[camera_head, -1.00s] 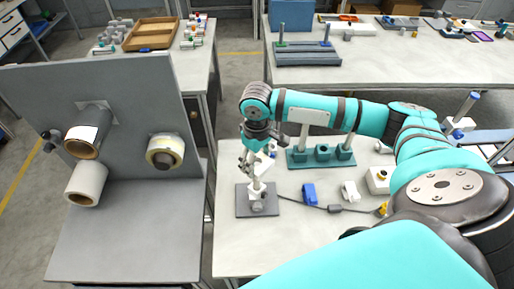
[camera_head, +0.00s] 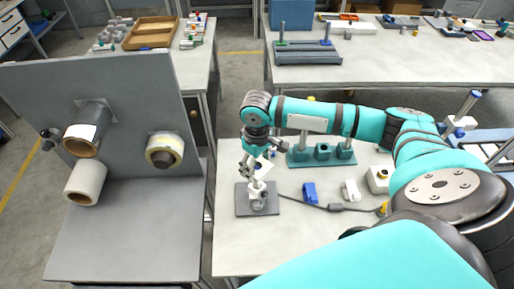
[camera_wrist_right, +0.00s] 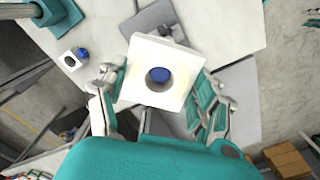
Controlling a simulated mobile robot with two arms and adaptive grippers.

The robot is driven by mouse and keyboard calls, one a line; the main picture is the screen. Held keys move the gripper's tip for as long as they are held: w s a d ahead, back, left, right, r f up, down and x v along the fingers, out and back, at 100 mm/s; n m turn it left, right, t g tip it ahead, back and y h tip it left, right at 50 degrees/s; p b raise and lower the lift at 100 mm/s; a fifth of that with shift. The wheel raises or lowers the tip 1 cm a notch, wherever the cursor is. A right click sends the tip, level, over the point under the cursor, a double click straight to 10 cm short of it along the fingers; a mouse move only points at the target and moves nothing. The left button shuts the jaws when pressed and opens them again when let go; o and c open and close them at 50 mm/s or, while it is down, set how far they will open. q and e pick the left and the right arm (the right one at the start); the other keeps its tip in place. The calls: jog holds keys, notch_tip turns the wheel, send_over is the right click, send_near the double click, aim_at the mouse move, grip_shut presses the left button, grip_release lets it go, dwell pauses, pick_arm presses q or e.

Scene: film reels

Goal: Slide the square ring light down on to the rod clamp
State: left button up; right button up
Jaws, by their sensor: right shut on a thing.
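The square ring light (camera_wrist_right: 136,82) is a white square plate with a round hole, held between the fingers of my right gripper (camera_wrist_right: 157,88) in the wrist view. A blue round part (camera_wrist_right: 159,75) shows through the hole, off its centre. In the head view my right gripper (camera_head: 255,168) points down, and the ring light (camera_head: 263,165) shows small and tilted in it. The white rod clamp (camera_head: 257,191) stands upright on a grey plate (camera_head: 244,203), just below the gripper. Whether ring and clamp touch is too small to tell. My left gripper is out of view.
Right of the plate lie a blue block (camera_head: 310,193), a white part (camera_head: 351,190) and a dark cable with an inline box (camera_head: 335,208). A teal stand (camera_head: 322,155) is behind. A grey panel with rolls (camera_head: 120,75) stands left. The table front is clear.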

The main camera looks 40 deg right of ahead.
aim_at(257, 169)
jog(key=shift+f+b, duration=0.35)
jog(key=shift+f, duration=1.15)
jog(key=shift+f, duration=0.1)
notch_tip(257, 169, down, 5)
jog(key=shift+r+b, duration=0.1)
jog(key=shift+b, duration=0.7)
jog(key=shift+s+f, duration=0.15)
jog(key=shift+f, duration=0.35)
jog(key=o, duration=1.4)
